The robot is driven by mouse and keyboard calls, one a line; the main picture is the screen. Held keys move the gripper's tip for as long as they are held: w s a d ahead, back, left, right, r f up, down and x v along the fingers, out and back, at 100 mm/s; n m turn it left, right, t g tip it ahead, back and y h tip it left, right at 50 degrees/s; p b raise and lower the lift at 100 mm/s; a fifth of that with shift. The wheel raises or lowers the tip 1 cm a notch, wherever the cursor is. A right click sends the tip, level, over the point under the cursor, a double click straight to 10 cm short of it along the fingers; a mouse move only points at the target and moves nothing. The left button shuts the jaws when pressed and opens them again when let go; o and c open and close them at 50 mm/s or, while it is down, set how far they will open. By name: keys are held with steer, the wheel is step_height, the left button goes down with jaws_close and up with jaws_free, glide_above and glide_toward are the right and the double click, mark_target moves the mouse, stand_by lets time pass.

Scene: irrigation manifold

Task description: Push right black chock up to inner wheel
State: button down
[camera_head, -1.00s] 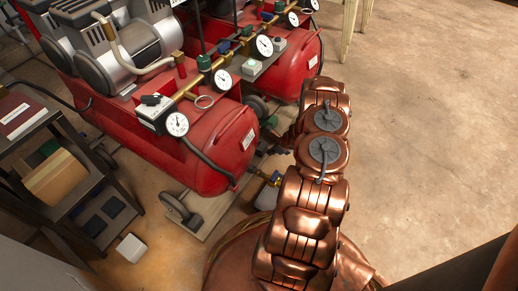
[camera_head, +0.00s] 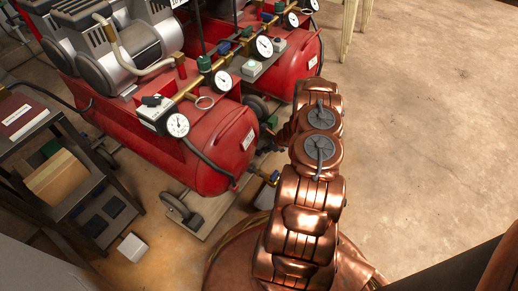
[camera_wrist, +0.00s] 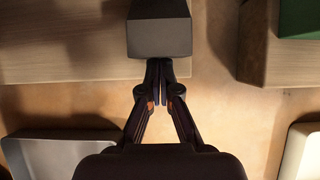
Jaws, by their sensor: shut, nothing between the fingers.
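In the wrist view, my gripper (camera_wrist: 160,72) is shut and empty, its fingertips together. A dark block (camera_wrist: 159,36), probably the black chock, stands directly ahead of the fingertips on or over a pale wooden board (camera_wrist: 60,50). The tips look to be at its near face; whether they touch I cannot tell. In the head view, the gripper is mostly hidden behind my copper arm, low between the two red compressors. A dark wheel (camera_head: 256,106) shows between the compressors, and another wheel (camera_head: 181,210) sits at the near compressor's front. The chock is not clear there.
The red compressor tanks (camera_head: 215,150) stand close to my arm, with gauges and brass pipes above. A dark shelf cart (camera_head: 60,180) and a white box (camera_head: 132,247) are at the left. A green block (camera_wrist: 300,18) is in the wrist view. Open floor (camera_head: 430,130) lies at the right.

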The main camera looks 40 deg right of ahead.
steer(key=shift+w+a, duration=0.2)
steer(key=shift+w, duration=0.6)
steer(key=shift+s, duration=0.15)
steer(key=shift+s+d+p, duration=0.25)
steer(key=shift+s+p, duration=0.2)
steer(key=shift+s, duration=0.35)
steer(key=shift+s+d+p, duration=0.25)
steer(key=shift+s+p, duration=0.2)
steer(key=shift+s, duration=0.35)
steer(key=shift+r, duration=0.1)
step_height(320, 180, up, 8)
steer(key=s+p, duration=0.2)
steer(key=p, duration=0.1)
steer(key=shift+d+p, duration=0.25)
steer(key=shift+p, duration=0.05)
